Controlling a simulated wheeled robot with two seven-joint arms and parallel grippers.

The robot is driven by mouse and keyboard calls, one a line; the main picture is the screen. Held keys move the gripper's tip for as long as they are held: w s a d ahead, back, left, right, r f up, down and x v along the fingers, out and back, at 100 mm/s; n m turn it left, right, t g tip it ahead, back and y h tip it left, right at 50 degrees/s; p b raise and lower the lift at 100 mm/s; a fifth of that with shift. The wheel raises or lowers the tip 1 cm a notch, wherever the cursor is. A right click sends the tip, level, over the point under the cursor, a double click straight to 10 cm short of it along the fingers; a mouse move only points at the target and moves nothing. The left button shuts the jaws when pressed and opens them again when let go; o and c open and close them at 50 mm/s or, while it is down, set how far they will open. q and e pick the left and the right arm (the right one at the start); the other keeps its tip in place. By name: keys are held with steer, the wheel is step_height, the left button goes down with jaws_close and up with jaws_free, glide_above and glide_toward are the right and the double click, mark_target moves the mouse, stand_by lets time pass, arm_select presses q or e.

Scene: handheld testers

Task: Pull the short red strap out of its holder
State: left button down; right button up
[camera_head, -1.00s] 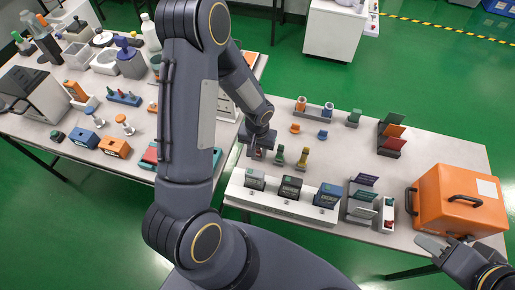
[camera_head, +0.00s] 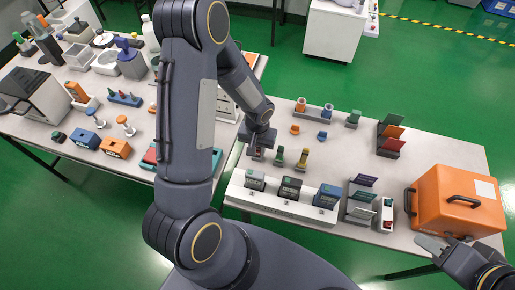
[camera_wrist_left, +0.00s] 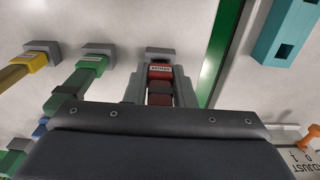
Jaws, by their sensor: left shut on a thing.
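The short red strap (camera_wrist_left: 160,73) shows in the left wrist view as a red block with a pale label, in front of a small grey holder (camera_wrist_left: 158,54). My left gripper (camera_wrist_left: 159,90) has its fingers on both sides of the strap and is shut on it. Its body hides the strap's near end. I cannot tell how far the strap sits in the holder. In the head view my left gripper (camera_head: 257,150) is at the table's left end. My right gripper (camera_head: 440,242) looks open and empty near the orange case.
A green strap (camera_head: 280,156) and a yellow strap (camera_head: 302,157) stand in holders beside the red one. A white rack (camera_head: 270,201) with several dark boxes is in front. The orange case (camera_head: 460,200) fills the right end.

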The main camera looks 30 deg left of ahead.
arm_select(q)
steer(key=shift+r+p, duration=1.15)
steer(key=shift+r, duration=0.85)
